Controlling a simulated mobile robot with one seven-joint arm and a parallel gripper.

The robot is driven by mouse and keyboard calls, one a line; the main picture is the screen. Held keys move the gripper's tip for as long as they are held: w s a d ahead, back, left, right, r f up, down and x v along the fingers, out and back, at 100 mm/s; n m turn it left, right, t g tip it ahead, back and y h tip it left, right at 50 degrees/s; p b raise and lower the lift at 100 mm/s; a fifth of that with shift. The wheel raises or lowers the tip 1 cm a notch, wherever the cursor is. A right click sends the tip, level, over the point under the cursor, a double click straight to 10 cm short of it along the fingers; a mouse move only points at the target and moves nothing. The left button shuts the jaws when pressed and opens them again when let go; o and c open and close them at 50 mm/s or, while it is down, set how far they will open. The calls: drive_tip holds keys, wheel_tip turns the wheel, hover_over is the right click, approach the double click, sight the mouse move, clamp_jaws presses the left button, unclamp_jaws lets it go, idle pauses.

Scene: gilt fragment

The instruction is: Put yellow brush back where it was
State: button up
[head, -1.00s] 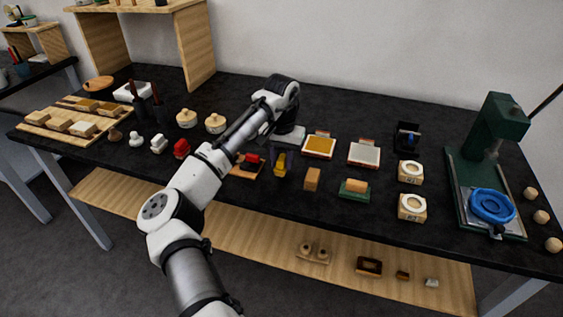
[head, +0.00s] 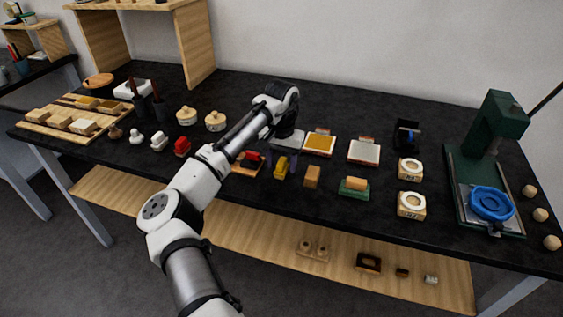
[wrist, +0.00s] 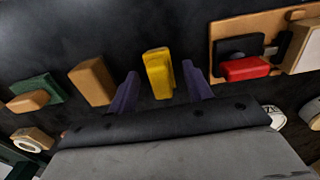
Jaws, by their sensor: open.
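The yellow brush (head: 281,168) stands on the black table near its front edge, between the red-topped piece and a plain wooden block. In the wrist view the yellow brush (wrist: 158,73) lies in line with the gap between my purple fingers. My gripper (wrist: 161,90) is open, with one finger to each side of the brush and a visible gap on both sides. Whether the fingertips touch the table is not clear.
A wooden block (head: 312,176) and a green-based piece (head: 354,187) stand right of the brush. A wooden tray (head: 240,168) with a black and a red piece is left. Two framed pads, one yellow (head: 319,144) and one white (head: 364,152), lie behind to the right.

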sight(282, 161)
wheel_tip(282, 161, up, 12)
drive_tip(key=b, duration=0.2)
drive_tip(key=shift+r, duration=0.1)
